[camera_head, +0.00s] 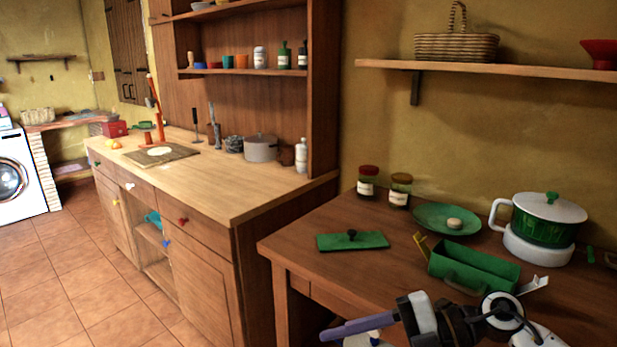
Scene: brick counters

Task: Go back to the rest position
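My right arm comes in from the bottom right, over the front of the near brown table (290,246). Its gripper (352,330) points left near the bottom edge of the view, by the table's front edge. One long purple finger shows clearly. The other finger is not clear, so I cannot tell whether it is open or shut. No held object can be made out. The wrist is in front of and below an open green box (478,283). My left gripper is not in view.
On the table are a flat green lid (352,241), two jars (399,190), a green plate (446,219) and a green-and-white pot (541,221). A wooden counter (190,190) stands left, with a shelf (480,68) above the table. Tiled floor at left is clear.

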